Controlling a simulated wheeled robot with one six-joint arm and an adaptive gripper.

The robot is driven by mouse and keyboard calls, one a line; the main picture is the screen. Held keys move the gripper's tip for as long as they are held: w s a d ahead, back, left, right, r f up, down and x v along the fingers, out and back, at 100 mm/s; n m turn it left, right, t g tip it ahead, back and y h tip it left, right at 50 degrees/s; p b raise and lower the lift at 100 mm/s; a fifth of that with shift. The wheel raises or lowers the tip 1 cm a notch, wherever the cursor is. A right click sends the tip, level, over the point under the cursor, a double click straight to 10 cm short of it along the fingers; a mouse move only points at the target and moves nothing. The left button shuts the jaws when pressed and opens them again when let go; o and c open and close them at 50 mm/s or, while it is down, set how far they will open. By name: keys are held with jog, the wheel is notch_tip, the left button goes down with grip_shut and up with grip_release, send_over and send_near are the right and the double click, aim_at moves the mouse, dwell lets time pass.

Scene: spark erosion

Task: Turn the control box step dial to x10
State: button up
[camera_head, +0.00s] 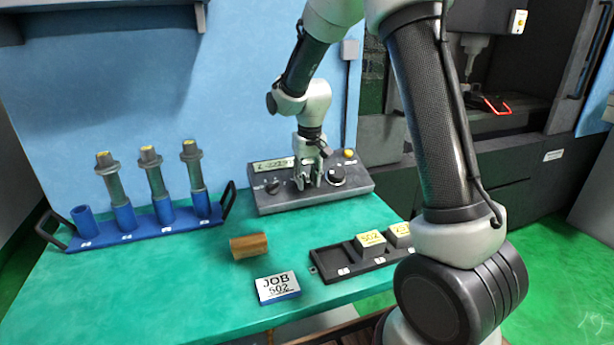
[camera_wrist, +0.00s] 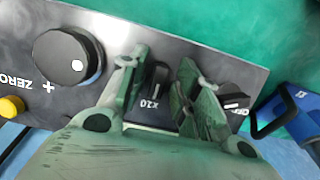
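The grey control box (camera_head: 355,196) stands at the back of the green bench against the blue wall. My gripper (camera_head: 310,178) points down over the middle of its sloped face. In the wrist view my gripper (camera_wrist: 158,88) has its two fingers apart. A dark step dial (camera_wrist: 158,78) shows in the gap between them, and I see no clear contact. A small label beside the dial looks like x10; the fingers partly hide the dial's surroundings. A large round black knob (camera_wrist: 70,58) marked ZERO lies to the left, and a small OFF switch (camera_wrist: 235,101) to the right.
A yellow button (camera_head: 349,154) sits at the box's back right. A blue rack (camera_head: 150,231) with tool holders stands at left. A brown block (camera_head: 249,246), a JOB 502 card (camera_head: 278,288) and a black tray (camera_head: 330,264) lie in front. Green bench between is clear.

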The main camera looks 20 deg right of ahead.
jog(key=shift+w+r, duration=0.1)
jog(key=shift+r, duration=0.2)
notch_tip(320, 180, up, 11)
jog(key=s, duration=0.1)
jog(key=shift+s+r, duration=0.2)
jog(key=shift+s, duration=0.1)
dwell(0.3)
